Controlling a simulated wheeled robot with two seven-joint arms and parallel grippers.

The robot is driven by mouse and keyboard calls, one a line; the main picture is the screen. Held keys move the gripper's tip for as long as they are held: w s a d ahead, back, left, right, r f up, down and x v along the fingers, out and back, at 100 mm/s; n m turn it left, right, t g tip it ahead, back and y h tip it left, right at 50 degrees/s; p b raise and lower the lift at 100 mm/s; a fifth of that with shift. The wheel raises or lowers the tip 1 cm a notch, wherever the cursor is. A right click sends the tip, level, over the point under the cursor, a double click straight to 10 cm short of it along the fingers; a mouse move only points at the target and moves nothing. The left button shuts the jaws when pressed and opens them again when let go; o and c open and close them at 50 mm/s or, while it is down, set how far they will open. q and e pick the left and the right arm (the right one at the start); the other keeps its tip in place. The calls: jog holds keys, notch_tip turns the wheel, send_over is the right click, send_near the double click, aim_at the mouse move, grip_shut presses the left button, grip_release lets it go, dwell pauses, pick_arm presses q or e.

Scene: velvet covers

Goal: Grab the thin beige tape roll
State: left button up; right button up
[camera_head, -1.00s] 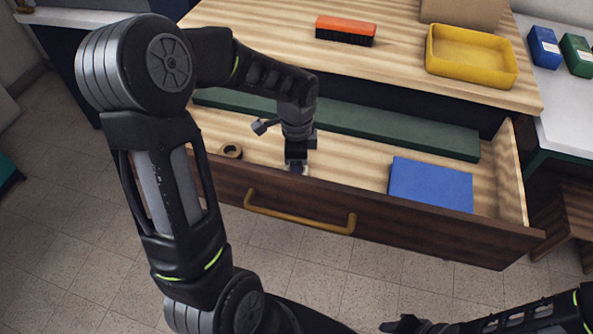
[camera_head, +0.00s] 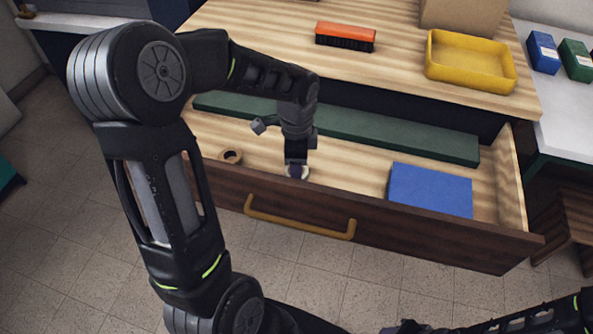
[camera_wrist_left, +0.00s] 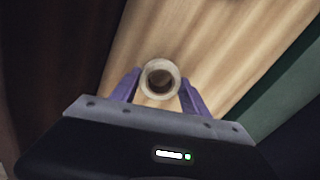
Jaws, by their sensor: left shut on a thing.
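The pale beige tape roll (camera_wrist_left: 160,64) sits between the two purple fingers of my left gripper (camera_wrist_left: 160,88) in the left wrist view, with its hole facing the camera. In the head view my left gripper (camera_head: 297,174) points down inside the open drawer near its front wall, and the pale rim of the roll (camera_head: 305,174) shows at the fingertips. The gripper is shut on this roll. I cannot tell whether the roll still touches the drawer floor. My right arm (camera_head: 520,318) shows at the bottom right; its gripper's state is unclear.
A second, browner tape roll (camera_head: 231,156) lies to the left in the drawer. A blue box (camera_head: 431,188) lies at the right and a long green block (camera_head: 390,132) along the back. The drawer's front wall (camera_head: 400,222) with its handle stands close to the left gripper.

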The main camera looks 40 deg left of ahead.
pick_arm(q)
notch_tip(320, 180, up, 8)
jog(key=shift+r+p, duration=0.1)
jog(key=shift+p, duration=0.3)
dwell(0.3)
